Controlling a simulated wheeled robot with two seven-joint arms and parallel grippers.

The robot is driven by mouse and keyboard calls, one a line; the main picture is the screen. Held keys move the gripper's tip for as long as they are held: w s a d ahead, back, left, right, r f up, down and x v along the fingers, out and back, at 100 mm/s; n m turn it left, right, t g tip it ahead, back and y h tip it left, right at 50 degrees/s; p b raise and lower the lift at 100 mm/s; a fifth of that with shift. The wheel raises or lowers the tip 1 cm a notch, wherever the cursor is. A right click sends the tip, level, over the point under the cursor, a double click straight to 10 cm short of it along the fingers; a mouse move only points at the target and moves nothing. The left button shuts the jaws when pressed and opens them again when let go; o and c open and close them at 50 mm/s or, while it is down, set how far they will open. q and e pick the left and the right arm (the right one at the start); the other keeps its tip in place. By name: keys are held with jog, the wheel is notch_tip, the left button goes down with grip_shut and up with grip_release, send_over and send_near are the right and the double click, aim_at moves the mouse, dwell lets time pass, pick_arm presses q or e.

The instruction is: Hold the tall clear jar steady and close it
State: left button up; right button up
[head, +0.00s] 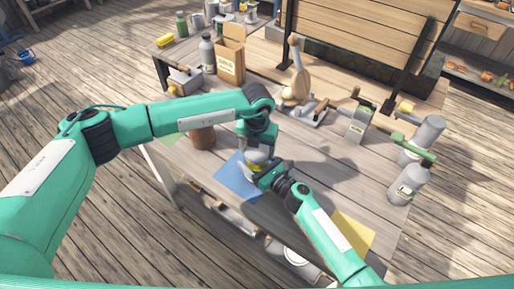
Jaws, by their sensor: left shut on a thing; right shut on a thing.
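The jar (254,168) is at the middle of the table, over the blue mat (232,181). It is small in view and mostly hidden by my grippers; a pale upper part and some yellow show. My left gripper (257,152) comes down from above and is shut at the jar's top, on what looks like its lid. My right gripper (263,172) reaches in from the lower right and is shut on the jar's side. Whether the lid sits fully on the jar cannot be told.
A brown pot (202,137) stands left of the jar. A yellow mat (352,233) lies at the front right. Grey bottles (408,184) stand at the right edge. A cardboard box (230,62) and a wooden figure (297,82) stand further back.

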pick_arm(q)
jog(key=m, duration=1.8)
jog(key=shift+m, duration=0.4)
jog(key=m, duration=0.6)
jog(key=o, duration=1.1)
